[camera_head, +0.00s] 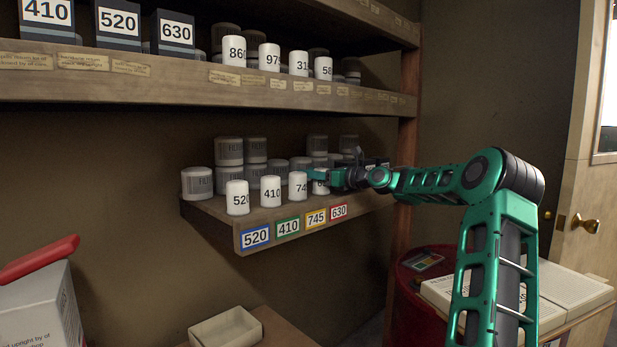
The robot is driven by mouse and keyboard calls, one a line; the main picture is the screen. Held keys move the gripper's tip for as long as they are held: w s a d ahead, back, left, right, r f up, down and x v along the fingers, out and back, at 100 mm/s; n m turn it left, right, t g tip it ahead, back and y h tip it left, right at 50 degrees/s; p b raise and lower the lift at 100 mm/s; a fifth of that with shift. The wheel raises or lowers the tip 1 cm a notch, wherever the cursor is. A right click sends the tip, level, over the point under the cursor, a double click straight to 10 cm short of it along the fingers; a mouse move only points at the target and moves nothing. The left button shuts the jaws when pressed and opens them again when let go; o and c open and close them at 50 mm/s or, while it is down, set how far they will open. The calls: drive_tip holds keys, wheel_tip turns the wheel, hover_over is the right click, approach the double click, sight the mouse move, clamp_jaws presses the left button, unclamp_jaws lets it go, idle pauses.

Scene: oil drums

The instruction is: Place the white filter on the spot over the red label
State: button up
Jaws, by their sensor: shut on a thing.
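The white filter (320,188) stands upright at the right end of a row of white filters on the lower shelf. Its printed number starts with 6; the rest is covered by my gripper. My gripper (316,175) reaches in from the right and is shut on this filter near its top. The red label (339,211), reading 630, is on the shelf's front edge, below and slightly right of the filter. I cannot tell whether the filter's base touches the shelf.
Grey filters (229,151) stand behind. The upper shelf (200,88) overhangs. A red drum (408,300) is below right.

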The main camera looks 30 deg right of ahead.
drive_tip(key=o, duration=1.2)
drive_tip(key=shift+o, duration=0.2)
drive_tip(key=shift+r, duration=0.1)
drive_tip(key=v, duration=1.2)
drive_tip(key=shift+s, duration=0.1)
